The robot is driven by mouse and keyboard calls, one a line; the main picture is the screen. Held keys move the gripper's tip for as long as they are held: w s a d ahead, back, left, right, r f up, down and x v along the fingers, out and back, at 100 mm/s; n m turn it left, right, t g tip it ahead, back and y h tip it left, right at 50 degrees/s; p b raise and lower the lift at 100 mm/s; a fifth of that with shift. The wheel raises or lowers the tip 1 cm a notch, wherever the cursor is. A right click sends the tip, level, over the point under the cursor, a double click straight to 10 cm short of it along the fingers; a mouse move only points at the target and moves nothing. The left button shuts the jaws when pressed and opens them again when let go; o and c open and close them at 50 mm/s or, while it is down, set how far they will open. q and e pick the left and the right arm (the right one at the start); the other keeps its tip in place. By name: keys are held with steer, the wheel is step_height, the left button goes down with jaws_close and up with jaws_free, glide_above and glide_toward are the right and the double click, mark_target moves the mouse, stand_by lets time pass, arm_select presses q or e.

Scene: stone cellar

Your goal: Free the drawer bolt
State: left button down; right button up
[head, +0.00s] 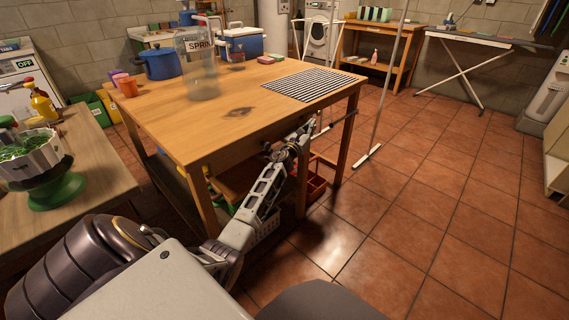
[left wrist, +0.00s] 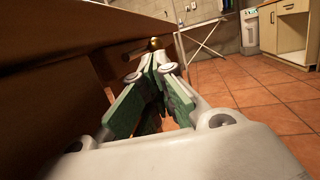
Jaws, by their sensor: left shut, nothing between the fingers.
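The wooden table (head: 228,108) stands in front of me, and its front side hides most of the drawer area from the head view. In the left wrist view a brown wooden face (left wrist: 45,65) runs along the left. A small brass knob (left wrist: 154,43), which may belong to the bolt, shows just beyond my fingertips. I cannot tell whether they touch it. My left gripper (head: 303,130) is at the table's front side, below the top. In the left wrist view its green-padded fingers (left wrist: 152,58) are shut with nothing between them. My right gripper is not in view.
A clear jar (head: 200,75), a blue pot (head: 160,63), a cooler (head: 240,43) and a striped mat (head: 308,85) are on the table. A thin pole (head: 383,85) stands to its right. A side table (head: 100,165) is at left. The tiled floor (head: 440,200) at right is clear.

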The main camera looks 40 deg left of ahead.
arm_select(q)
steer(key=p+v, duration=0.1)
steer(key=v, duration=1.9)
steer(key=shift+s+p, duration=0.2)
steer(key=shift+p, duration=0.2)
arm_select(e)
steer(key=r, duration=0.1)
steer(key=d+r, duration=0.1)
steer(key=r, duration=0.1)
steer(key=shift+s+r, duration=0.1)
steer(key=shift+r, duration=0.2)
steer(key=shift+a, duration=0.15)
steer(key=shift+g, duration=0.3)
arm_select(q)
steer(key=shift+n, duration=0.3)
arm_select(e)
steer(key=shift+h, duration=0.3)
